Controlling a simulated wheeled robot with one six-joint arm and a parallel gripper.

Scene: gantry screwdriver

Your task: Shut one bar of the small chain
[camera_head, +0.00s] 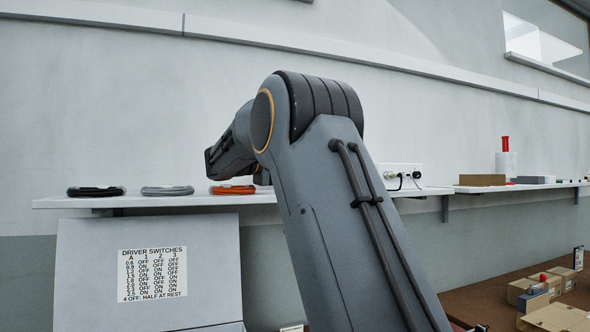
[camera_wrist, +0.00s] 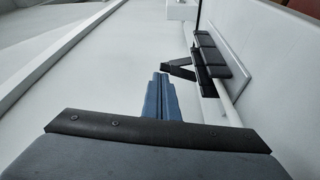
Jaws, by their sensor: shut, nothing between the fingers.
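My gripper (camera_wrist: 161,78) shows in the wrist view with its blue fingers together and nothing between them. A black segmented part (camera_wrist: 220,55) lies to the right of the fingertips, along a pale rail. It may be the small chain, but I cannot tell for sure, nor see which bar stands open. A black bracket (camera_wrist: 181,70) reaches from it toward the fingers; I cannot tell whether they touch. In the head view my arm fills the middle, and the gripper and the chain cannot be made out.
A wall shelf (camera_head: 160,201) carries black (camera_head: 96,191), grey (camera_head: 167,190) and orange (camera_head: 233,189) coils. A driver switch chart (camera_head: 152,274) is on a grey panel below. A red-topped bottle (camera_head: 505,160) stands on the right shelf. Cardboard boxes (camera_head: 556,318) lie at lower right.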

